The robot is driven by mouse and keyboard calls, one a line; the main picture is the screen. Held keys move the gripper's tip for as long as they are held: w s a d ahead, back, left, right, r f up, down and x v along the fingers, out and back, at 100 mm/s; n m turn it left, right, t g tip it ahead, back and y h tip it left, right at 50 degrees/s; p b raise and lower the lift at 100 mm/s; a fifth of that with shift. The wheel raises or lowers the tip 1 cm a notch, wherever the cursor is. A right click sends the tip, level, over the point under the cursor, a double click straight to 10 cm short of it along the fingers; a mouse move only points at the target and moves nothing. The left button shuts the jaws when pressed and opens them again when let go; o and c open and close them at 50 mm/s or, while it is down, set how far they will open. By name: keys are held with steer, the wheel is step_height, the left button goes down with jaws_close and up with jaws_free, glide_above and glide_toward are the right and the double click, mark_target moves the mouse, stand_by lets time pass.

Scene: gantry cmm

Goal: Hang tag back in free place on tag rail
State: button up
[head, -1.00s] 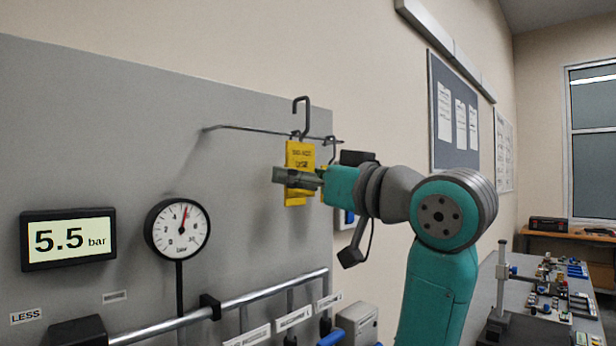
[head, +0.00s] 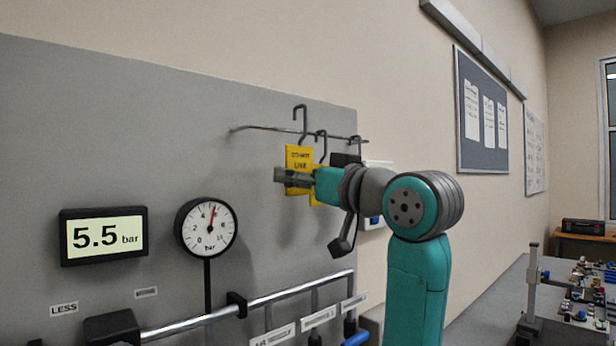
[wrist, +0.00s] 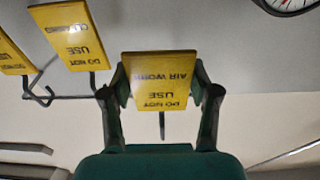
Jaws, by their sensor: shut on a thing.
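My gripper (head: 294,178) is shut on a yellow tag (head: 299,158) with dark print and a grey hook at its top. The tag is upright, held by its sides, as the wrist view (wrist: 160,68) shows upside down. The tag rail (head: 262,127) is a thin rod along the grey panel. The hook's bend stands above the rail's line in the head view; I cannot tell whether it touches the rail. A second yellow tag (head: 318,188) hangs to the right, partly hidden. The wrist view shows two other tags, one nearer (wrist: 72,36) and one farther (wrist: 12,58).
The rail's left stretch is bare. A round gauge (head: 208,228) and a 5.5 bar display (head: 104,236) are on the panel to the lower left. A metal pipe (head: 270,305) runs below. A bench (head: 500,300) with small parts is at the right.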

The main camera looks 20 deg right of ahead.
steer(key=shift+w+a+f, duration=0.25)
steer(key=shift+w+f, duration=0.1)
steer(key=shift+w, duration=0.4)
steer(key=shift+w+a+f, duration=0.25)
steer(key=shift+w+f, duration=0.15)
steer(key=shift+w, duration=0.35)
steer(key=shift+w+a+f, duration=0.25)
steer(key=shift+w+f, duration=0.1)
steer(key=shift+w, duration=0.4)
steer(key=o, duration=1)
steer(key=shift+s, duration=0.1)
